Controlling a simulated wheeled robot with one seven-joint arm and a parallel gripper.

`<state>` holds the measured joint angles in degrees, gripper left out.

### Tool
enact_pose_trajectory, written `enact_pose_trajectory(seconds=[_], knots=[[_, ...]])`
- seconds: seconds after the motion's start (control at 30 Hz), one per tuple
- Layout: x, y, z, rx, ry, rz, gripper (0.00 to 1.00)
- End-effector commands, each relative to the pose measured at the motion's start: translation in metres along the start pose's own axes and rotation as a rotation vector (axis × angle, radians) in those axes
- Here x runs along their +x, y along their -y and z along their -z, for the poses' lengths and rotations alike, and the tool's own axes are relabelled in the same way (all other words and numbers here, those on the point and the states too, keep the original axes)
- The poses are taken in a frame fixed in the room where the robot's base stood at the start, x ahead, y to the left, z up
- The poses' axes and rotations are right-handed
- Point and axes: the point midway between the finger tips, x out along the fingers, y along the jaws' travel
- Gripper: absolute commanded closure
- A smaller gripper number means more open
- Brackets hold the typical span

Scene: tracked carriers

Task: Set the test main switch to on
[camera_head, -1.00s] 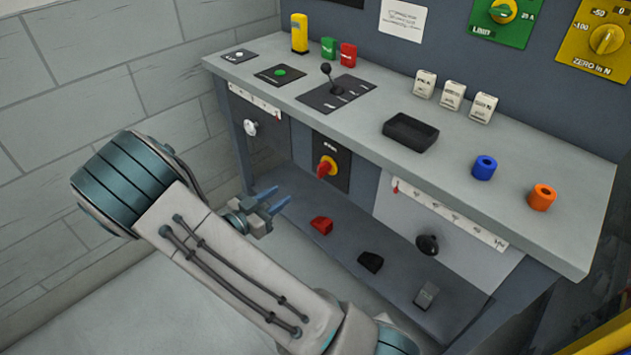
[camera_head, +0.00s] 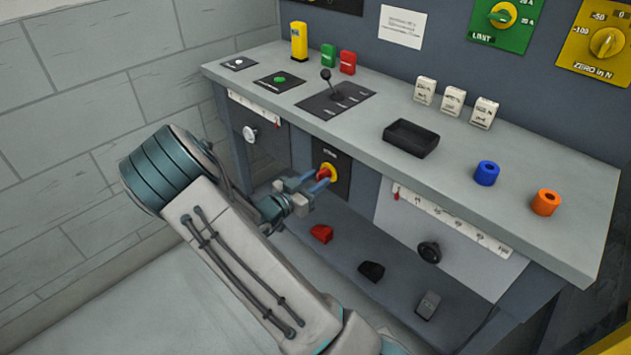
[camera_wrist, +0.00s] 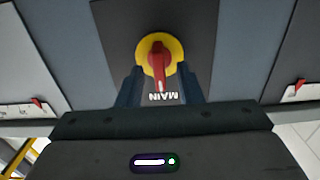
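The main switch (camera_head: 327,172) is a red rotary handle on a yellow disc, on a dark plate on the bench front below the worktop. In the wrist view the main switch (camera_wrist: 158,62) is at the top middle above the upside-down word MAIN, its red handle lying along the vertical of the picture. My gripper (camera_head: 325,181) is open at the switch, and in the wrist view its fingers (camera_wrist: 167,85) stand on either side of the handle's lower part. Whether they touch the handle I cannot tell.
The worktop holds a lever panel (camera_head: 335,98), a black tray (camera_head: 411,138), a blue ring (camera_head: 487,173) and an orange ring (camera_head: 546,202). Slider scales flank the switch. A lower shelf holds red (camera_head: 321,233), black (camera_head: 371,271) and grey (camera_head: 427,304) pieces.

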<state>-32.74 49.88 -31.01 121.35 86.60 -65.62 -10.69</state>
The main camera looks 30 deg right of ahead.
Motion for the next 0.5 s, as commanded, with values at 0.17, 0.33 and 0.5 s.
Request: enact_pose_trajectory(seconds=[0.17,0.33,0.5], knots=[[0.0032,-0.0001,0.0002,0.0,-0.001,0.0,0.67],[0.0029,-0.0001,0.0002,0.0,0.0,0.0,0.76],[0.0027,-0.0001,0.0002,0.0,0.0,0.0,1.0]])
